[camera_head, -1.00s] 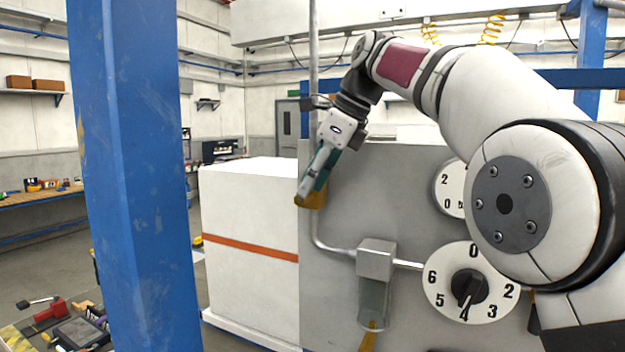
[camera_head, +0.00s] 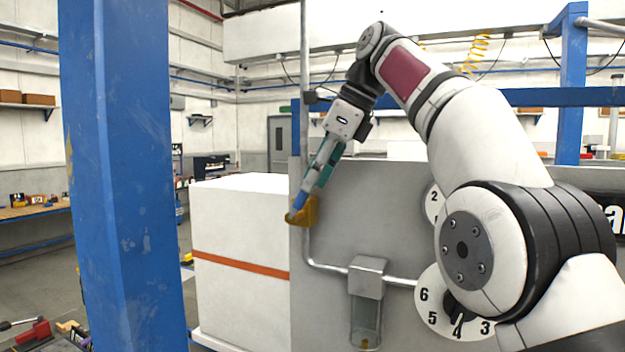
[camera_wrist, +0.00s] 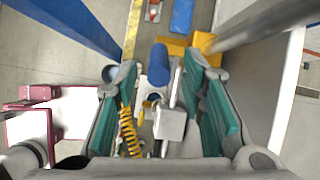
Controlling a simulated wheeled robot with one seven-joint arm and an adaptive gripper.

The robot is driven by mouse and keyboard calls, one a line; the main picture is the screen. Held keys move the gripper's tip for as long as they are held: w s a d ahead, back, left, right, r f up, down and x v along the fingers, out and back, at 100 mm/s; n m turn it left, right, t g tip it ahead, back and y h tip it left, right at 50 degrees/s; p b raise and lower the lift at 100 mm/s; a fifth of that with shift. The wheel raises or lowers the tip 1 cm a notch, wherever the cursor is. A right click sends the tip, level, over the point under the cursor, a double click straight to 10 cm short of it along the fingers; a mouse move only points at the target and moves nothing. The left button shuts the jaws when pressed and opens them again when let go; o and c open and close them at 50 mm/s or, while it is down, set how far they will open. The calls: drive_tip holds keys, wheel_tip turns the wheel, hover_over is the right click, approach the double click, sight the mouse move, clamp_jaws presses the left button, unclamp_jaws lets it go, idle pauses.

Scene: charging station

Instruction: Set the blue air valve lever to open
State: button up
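The blue air valve lever (camera_head: 299,201) shows as a short blue handle at a yellow-orange valve body (camera_head: 308,211), by the vertical pipe at the left edge of the grey panel. In the wrist view the blue lever (camera_wrist: 158,65) is a rounded cylinder between the fingertips, left of the yellow valve body (camera_wrist: 201,43). My gripper (camera_head: 318,180) points down and left at the lever from above. In the wrist view its teal-padded fingers (camera_wrist: 160,75) are spread, with a gap on both sides of the lever. Contact is not visible. The lever's setting cannot be read.
A grey pipe (camera_head: 303,90) rises beside my gripper. Below stand a filter bowl (camera_head: 366,315) and a numbered dial (camera_head: 432,305), partly behind my arm. A white cabinet (camera_head: 235,225) is left of the panel, with a blue post (camera_head: 125,180) farther left.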

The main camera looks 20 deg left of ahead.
drive_tip(key=s+d, duration=0.1)
drive_tip(key=d, duration=1)
drive_tip(key=shift+s+d, duration=0.35)
drive_tip(key=shift+d, duration=0.05)
